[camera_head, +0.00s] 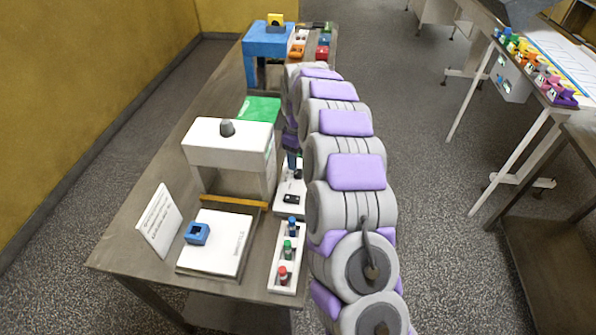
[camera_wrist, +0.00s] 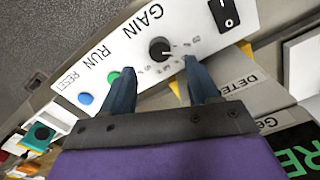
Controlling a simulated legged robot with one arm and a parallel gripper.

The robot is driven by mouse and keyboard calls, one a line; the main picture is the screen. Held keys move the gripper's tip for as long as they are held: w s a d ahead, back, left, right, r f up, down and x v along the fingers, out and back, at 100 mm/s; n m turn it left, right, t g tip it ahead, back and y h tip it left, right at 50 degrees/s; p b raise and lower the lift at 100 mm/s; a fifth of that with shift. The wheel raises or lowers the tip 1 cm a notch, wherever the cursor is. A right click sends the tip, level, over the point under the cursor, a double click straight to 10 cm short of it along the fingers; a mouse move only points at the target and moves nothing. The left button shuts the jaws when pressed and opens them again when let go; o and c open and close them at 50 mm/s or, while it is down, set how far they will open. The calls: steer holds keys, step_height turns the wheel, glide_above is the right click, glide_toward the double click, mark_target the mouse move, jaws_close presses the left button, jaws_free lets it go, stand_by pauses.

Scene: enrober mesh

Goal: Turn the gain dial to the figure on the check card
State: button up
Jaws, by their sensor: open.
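The gain dial (camera_wrist: 160,48) is a small black knob with a white mark, on a white panel (camera_wrist: 215,38) lettered GAIN, RUN and RESET, in the wrist view. Small figures ring its lower side, too small to read. My gripper (camera_wrist: 158,67) is open, its two dark blue fingers apart. The fingertips appear just below the dial and to either side of it; I cannot tell whether they touch the panel. No object is between them. In the head view, a white card (camera_head: 158,221) with small print stands at the table's left; its figure is unreadable.
The panel also has a blue button (camera_wrist: 85,99), a green button (camera_wrist: 113,76) and a black rocker switch (camera_wrist: 224,15). A white machine (camera_head: 228,144) stands left of my arm. A strip with coloured knobs (camera_head: 287,258) lies near the table's front edge.

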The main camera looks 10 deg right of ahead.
mark_target(298, 171)
step_height(298, 171, down, 6)
steer(key=shift+b, duration=0.5)
steer(key=c, duration=1)
